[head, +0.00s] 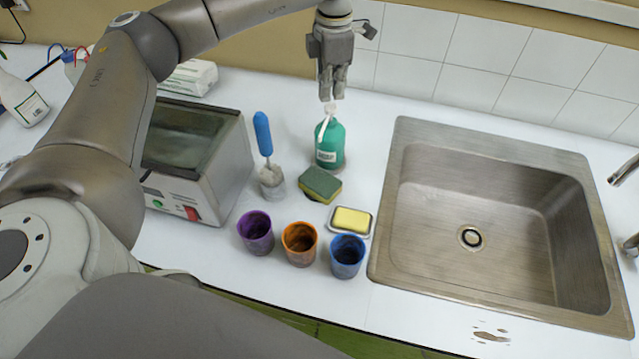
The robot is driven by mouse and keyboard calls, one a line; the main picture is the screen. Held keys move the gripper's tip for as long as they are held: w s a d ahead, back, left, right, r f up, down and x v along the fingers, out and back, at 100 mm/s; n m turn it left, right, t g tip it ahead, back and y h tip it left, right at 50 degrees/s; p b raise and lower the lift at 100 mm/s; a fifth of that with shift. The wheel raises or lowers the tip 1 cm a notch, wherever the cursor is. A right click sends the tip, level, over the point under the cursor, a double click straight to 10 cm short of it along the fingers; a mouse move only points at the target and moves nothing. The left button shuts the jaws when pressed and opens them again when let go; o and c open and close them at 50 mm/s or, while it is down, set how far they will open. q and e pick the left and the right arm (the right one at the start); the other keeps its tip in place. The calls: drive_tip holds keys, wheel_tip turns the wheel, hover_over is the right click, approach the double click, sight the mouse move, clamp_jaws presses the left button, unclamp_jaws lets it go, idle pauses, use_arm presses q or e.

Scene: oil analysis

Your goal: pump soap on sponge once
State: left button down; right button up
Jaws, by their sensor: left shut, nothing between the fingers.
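The soap bottle (331,146) is green with a white pump top (328,112) and a white label, upright on the counter at the back, left of the sink. My left gripper (332,97) is shut and empty, pointing down directly above the pump top. I cannot tell whether its fingertips touch the pump. A green and yellow sponge (320,185) lies just in front of the bottle. A yellow bar (351,220), a sponge or soap, lies in a small dish (334,232) nearer me. My right gripper is not in view.
Purple (256,232), orange (299,244) and blue (347,256) cups stand along the front. A blue-handled brush (263,140) stands in a holder beside a metal box (215,175). The steel sink (385,205) fills the right. A white bottle (20,100) is far left.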

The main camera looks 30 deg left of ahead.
sight(331, 106)
use_arm(q)
drive_tip(key=shift+f, duration=0.15)
drive_tip(key=shift+s+f+b, duration=0.1)
drive_tip(key=shift+f+b, duration=1.05)
drive_tip(key=shift+f, duration=0.55)
drive_tip(key=shift+r+p, duration=0.7)
drive_tip(key=shift+r, duration=0.2)
drive_tip(key=shift+r+p, duration=0.45)
drive_tip(key=shift+r, duration=0.4)
wheel_tip(331, 106, up, 6)
drive_tip(key=p, duration=0.4)
